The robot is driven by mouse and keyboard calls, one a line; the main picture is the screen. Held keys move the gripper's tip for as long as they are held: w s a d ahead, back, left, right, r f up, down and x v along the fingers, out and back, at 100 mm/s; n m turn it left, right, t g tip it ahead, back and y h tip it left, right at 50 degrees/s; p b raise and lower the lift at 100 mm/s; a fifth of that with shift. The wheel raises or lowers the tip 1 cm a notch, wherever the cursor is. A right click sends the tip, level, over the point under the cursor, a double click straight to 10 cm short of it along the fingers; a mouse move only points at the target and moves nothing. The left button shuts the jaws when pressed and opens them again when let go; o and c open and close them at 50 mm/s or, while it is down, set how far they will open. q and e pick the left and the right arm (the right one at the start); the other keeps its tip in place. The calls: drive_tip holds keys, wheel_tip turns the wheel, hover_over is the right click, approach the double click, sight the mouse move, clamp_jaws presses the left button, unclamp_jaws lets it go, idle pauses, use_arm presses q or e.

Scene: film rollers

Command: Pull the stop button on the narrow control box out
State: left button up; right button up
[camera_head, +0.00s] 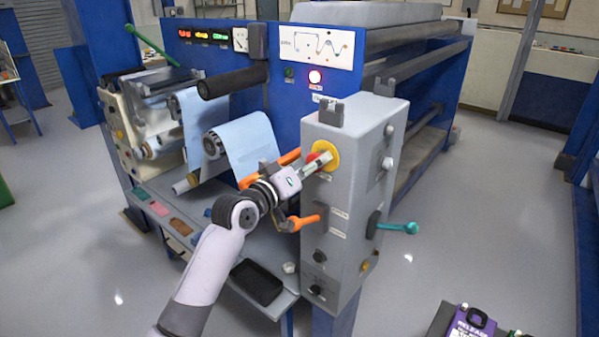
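The narrow grey control box (345,200) stands upright at the front right corner of the blue machine. On its left-facing panel, near the top, is the stop button (312,156), red on a yellow surround (328,151). My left gripper (319,163) reaches it from the lower left, with its fingertips at the button and overlapping it in view. The fingers hide much of the button, so I cannot tell whether they grip it or how far it stands out. My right gripper is not in view.
An orange lever (304,221) sticks out from the panel just below my gripper. A teal handle (400,228) juts from the box's right side. A black tray (257,282) lies on the ledge below. The floor at right is mostly clear.

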use_arm(q)
drive_tip(key=v, duration=1.1)
drive_tip(key=shift+s+a, duration=0.2)
